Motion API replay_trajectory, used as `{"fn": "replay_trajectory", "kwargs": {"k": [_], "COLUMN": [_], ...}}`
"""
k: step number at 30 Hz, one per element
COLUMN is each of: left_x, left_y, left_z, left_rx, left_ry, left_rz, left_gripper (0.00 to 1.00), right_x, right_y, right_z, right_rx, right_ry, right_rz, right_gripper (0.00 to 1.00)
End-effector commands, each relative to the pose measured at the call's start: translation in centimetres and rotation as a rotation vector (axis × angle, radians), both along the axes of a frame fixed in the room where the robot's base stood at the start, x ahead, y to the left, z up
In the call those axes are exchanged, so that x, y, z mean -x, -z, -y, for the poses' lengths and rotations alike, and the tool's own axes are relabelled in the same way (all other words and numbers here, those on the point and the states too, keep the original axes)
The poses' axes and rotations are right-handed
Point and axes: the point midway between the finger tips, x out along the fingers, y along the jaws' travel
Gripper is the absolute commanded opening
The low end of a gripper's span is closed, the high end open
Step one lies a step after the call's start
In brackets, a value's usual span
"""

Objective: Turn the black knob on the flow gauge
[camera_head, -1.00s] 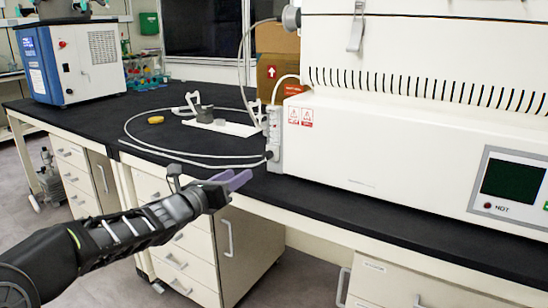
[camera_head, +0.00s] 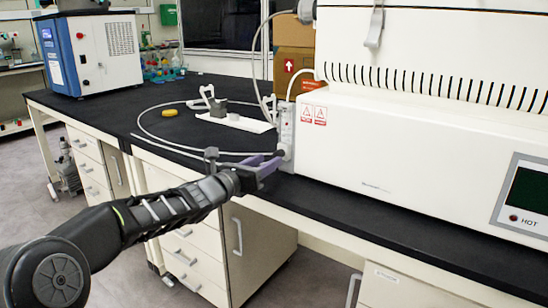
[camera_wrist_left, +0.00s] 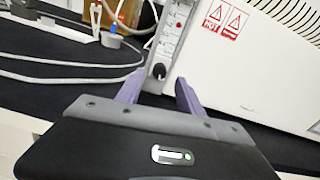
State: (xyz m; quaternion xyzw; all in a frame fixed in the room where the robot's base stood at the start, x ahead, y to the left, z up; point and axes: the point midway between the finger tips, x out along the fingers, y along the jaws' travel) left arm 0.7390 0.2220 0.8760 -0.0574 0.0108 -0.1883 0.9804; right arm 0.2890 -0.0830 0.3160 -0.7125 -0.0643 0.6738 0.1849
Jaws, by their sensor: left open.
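The flow gauge (camera_head: 286,126) is a narrow, pale upright block at the left end of the white machine. In the left wrist view the flow gauge (camera_wrist_left: 168,40) has a black knob (camera_wrist_left: 160,71) near its bottom. My left gripper (camera_head: 273,163), with purple fingers, is at the gauge's lower end in the head view. It is open and empty. In the left wrist view its fingertips (camera_wrist_left: 159,84) sit to either side of the knob, with gaps showing. Whether the fingers reach the knob in depth is unclear. My right gripper is not in view.
The white machine (camera_head: 400,150) fills the right side of the black bench (camera_head: 185,128). A thin pale hose (camera_head: 150,140) loops over the bench left of the gauge. A white plate (camera_head: 250,124) with a grey part and cardboard boxes (camera_head: 293,58) are behind.

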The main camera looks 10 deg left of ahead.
Motion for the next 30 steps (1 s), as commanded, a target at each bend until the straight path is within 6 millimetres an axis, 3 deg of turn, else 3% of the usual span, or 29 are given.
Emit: {"fn": "replay_trajectory", "kwargs": {"k": [7,18,30], "left_x": [-3.2,-3.9,-3.8], "left_y": [-0.1,0.0,0.0], "left_z": [1.3,1.5,1.5], "left_rx": [0.002,0.001,0.001], "left_ry": [0.000,-0.001,-0.001], "left_rz": [-0.001,0.000,0.000], "left_gripper": [0.44,0.44,0.11], "right_x": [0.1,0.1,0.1], "right_y": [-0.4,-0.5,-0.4], "right_z": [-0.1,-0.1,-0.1], "right_rx": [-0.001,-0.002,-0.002], "right_ry": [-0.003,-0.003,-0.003], "right_rz": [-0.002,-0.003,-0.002], "right_gripper": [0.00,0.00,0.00]}}
